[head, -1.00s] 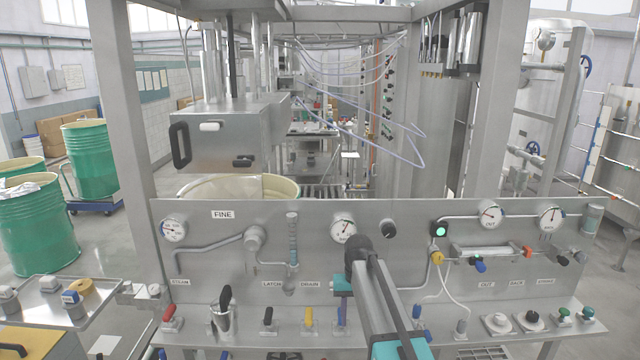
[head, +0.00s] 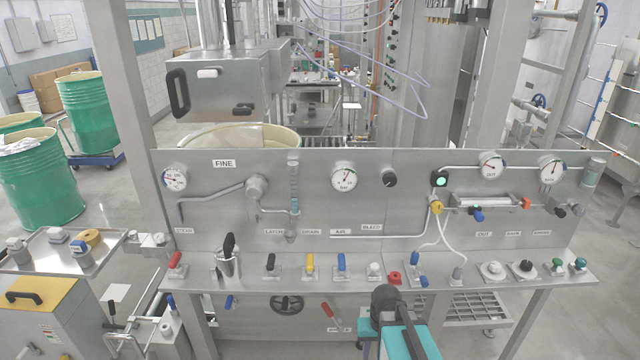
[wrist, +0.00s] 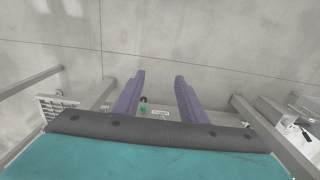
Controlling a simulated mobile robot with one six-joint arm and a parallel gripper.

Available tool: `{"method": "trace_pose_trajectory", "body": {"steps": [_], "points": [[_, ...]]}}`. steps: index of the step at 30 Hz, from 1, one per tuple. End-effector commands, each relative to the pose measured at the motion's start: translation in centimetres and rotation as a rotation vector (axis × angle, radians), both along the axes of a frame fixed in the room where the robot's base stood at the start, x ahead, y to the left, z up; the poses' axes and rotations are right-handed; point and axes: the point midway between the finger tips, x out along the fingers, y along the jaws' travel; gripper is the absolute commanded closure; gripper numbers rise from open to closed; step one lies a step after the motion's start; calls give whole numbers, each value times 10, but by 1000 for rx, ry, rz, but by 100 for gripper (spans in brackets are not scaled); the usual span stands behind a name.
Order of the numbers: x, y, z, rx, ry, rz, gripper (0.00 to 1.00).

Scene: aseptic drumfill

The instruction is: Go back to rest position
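My gripper shows in the wrist view as two purple fingers (wrist: 158,95), set apart with nothing between them. Behind the gap I see only the grey floor and a small blurred green and dark item. In the head view my arm's dark joint and teal link are at the bottom, right of centre, in front of the panel's lower shelf. The fingers are mostly hidden there behind the arm. The steel control panel (head: 330,215) stands in front of me, apart from the gripper as far as I can tell.
The shelf (head: 480,283) carries several levers and knobs, including a red knob (head: 395,278) close to my arm. A side tray (head: 40,262) stands at left, above a yellow-topped cart (head: 45,296). Green drums (head: 42,185) stand further left.

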Motion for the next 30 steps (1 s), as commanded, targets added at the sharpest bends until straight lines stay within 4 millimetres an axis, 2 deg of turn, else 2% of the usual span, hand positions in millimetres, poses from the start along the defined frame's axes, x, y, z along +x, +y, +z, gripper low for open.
{"method": "trace_pose_trajectory", "body": {"steps": [1,5,6,14,20,30], "points": [[-10,-2,-4,0,1,-1,62],[-25,-5,-12,0,1,0,62],[-27,-5,-23,0,12,1,62],[-55,-4,-69,0,81,2,62],[-91,-4,-118,0,156,4,62],[-170,-4,-209,0,312,6,62]]}}
